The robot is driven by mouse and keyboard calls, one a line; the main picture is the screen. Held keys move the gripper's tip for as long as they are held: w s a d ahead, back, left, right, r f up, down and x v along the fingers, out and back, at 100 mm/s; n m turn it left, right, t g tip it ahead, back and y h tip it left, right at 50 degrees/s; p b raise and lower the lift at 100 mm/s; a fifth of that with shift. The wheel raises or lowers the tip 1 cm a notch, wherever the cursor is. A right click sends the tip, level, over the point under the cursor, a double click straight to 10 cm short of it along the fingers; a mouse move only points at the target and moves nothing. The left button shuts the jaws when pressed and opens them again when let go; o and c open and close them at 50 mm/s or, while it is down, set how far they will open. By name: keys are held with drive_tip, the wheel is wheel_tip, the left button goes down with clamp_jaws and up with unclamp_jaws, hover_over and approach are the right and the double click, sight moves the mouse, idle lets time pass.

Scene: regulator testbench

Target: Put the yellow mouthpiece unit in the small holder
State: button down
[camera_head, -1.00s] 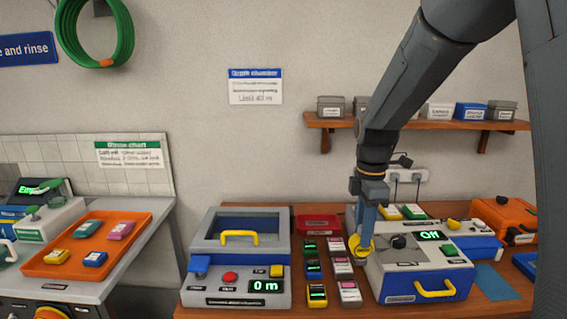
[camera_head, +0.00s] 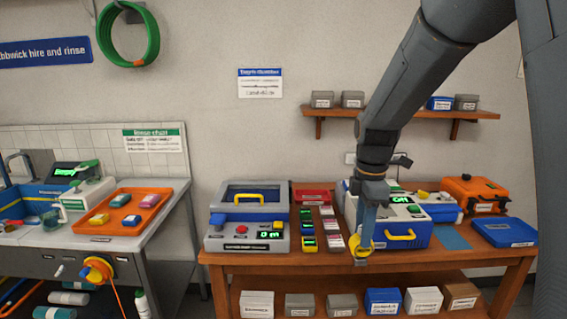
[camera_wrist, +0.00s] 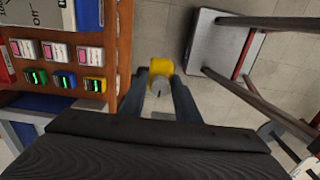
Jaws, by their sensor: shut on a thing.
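My gripper (camera_head: 361,246) is shut on the yellow mouthpiece unit (camera_head: 353,243). In the wrist view the yellow unit (camera_wrist: 161,68) sits between the fingertips (camera_wrist: 158,85), with a pale round part facing the camera. The gripper points down in front of the blue and white bench unit, near the table's front edge. In the wrist view the unit is over floor, just clear of the table edge. I cannot pick out the small holder with certainty in either view.
The wooden table (camera_head: 300,257) bears a grey case (camera_head: 247,215), several small display boxes, the bench unit (camera_head: 405,236), an orange case (camera_head: 474,193) and a blue tray (camera_head: 505,232). An orange tray (camera_head: 128,227) lies on the left counter. A stool-like frame (camera_wrist: 222,50) stands on the floor.

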sight(358, 258)
drive_tip(key=shift+s, duration=0.35)
drive_tip(key=shift+s+f+m, duration=0.15)
drive_tip(key=shift+f+m, duration=0.05)
drive_tip(key=shift+m, duration=0.1)
drive_tip(key=shift+w+f+m, duration=0.35)
drive_tip(key=shift+f+m, duration=0.15)
drive_tip(key=shift+f, duration=0.15)
drive_tip(key=f+m, duration=0.5)
drive_tip(key=w+f+m, duration=0.1)
drive_tip(key=f+m, duration=0.1)
drive_tip(key=f, duration=0.1)
drive_tip(key=shift+w+m, duration=0.1)
drive_tip(key=shift+m, duration=0.2)
drive_tip(key=s+f+m, duration=0.2)
drive_tip(key=f+m, duration=0.2)
drive_tip(key=f, duration=0.3)
drive_tip(key=s+f+m, duration=0.3)
drive_tip(key=f+m, duration=0.1)
drive_tip(key=f, duration=0.4)
drive_tip(key=shift+f+m, duration=0.25)
drive_tip(key=shift+m, duration=0.15)
drive_tip(key=shift+s, duration=0.15)
